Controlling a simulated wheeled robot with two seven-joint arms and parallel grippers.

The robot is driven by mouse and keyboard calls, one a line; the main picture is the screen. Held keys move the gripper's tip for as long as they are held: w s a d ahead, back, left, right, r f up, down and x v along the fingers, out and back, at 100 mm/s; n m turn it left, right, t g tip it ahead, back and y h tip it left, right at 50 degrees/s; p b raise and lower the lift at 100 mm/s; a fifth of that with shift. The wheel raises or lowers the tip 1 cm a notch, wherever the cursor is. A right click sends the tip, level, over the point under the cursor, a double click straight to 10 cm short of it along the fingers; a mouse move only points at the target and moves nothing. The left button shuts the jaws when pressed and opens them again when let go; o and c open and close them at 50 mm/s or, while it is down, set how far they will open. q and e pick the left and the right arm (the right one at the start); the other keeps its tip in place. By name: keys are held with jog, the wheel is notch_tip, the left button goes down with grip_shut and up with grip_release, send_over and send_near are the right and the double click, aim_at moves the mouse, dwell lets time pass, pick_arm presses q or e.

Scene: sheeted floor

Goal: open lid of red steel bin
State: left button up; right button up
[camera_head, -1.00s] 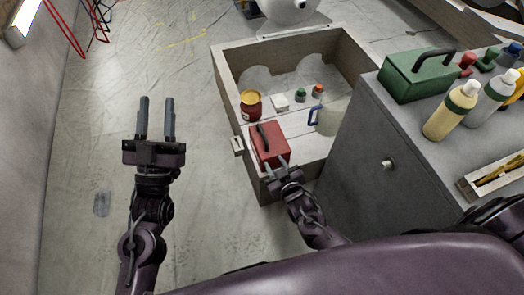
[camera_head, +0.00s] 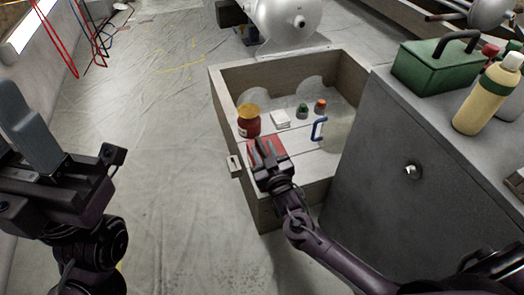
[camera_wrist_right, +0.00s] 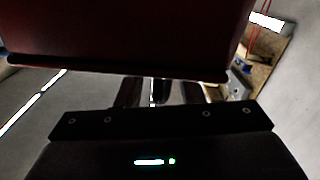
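The red steel bin (camera_head: 278,147) is a small red box at the near end of a wooden crate. My right gripper (camera_head: 264,150) is over its near side and covers much of it, including most of the dark top handle. In the right wrist view a dark red panel of the bin (camera_wrist_right: 125,35) fills the top, with a straight lower edge. The right fingers (camera_wrist_right: 158,92) reach beneath that edge and their tips are hidden. Whether they grip anything is unclear. My left gripper (camera_head: 20,130) is large at the left edge, partly cut off, with fingers apart and empty.
The wooden crate (camera_head: 222,108) also holds a red jar with a yellow lid (camera_head: 249,121), a white block (camera_head: 279,119), small bottles and a blue-handled jug (camera_head: 320,129). A grey cabinet (camera_head: 380,140) with a green toolbox (camera_head: 435,66) stands close on the right. Sheeted floor at left is clear.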

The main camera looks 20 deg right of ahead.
jog(key=shift+w, duration=0.7)
grip_shut()
jog(key=shift+r, duration=0.1)
